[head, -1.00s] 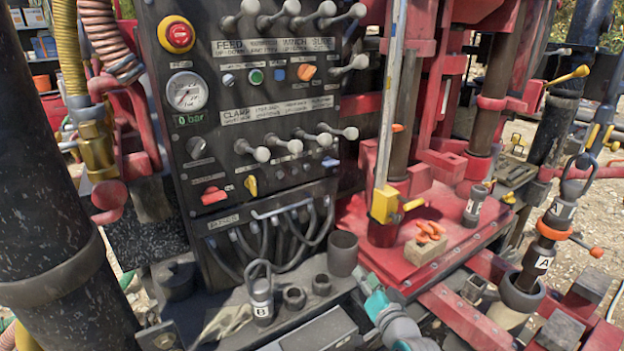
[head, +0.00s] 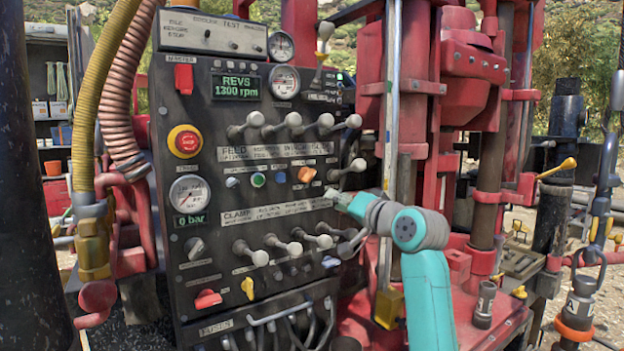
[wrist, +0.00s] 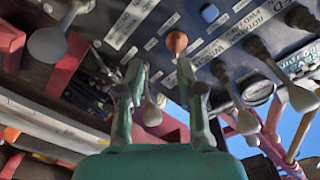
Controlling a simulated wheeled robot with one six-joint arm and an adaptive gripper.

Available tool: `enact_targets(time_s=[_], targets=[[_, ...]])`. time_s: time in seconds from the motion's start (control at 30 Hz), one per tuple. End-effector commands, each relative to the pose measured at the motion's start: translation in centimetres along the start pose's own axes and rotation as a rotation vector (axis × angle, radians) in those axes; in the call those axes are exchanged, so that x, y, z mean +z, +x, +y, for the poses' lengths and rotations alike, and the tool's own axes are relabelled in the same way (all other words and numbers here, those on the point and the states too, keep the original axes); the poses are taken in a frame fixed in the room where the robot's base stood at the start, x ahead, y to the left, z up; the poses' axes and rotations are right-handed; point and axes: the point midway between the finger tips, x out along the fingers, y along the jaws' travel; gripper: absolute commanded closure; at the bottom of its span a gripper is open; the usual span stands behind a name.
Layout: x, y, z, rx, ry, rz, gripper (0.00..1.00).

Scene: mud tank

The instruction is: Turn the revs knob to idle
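The display (head: 237,88) on the control panel reads REVS 1300 rpm. An orange knob (head: 307,174) sits in the row under the FEED and WINCH labels. It also shows in the wrist view (wrist: 176,41), beyond my fingertips. A grey knob (head: 195,248) sits lower left, below the 0 bar readout. The small labels are too blurred to tell which knob is for revs. My gripper (head: 340,200) is in front of the panel, right of and below the orange knob. In the wrist view my gripper (wrist: 161,75) has its fingers apart, with nothing held between them.
Grey-tipped levers (head: 350,166) stick out above and below my gripper. A red stop button (head: 187,141) and a yellow knob (head: 248,288) are on the panel. A metal mast (head: 391,120) stands to the right, close to my arm.

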Motion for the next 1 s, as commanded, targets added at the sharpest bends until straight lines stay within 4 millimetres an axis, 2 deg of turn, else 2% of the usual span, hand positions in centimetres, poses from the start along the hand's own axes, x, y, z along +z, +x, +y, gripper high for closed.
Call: enact_targets(time_s=[0.03,0.1,0.33,0.8,1.0], targets=[[-1.0,0.1,-1.2,-0.01,-0.002,-0.004,0.64],[-1.7,0.1,-2.2,-0.017,-0.002,-0.01,0.64],[-2.3,1.0,-3.1,-0.024,0.0,-0.017,0.64],[-2.2,8.6,-3.3,-0.023,0.001,-0.017,0.64],[-2.1,10.4,-3.3,-0.023,0.0,-0.016,0.64]])
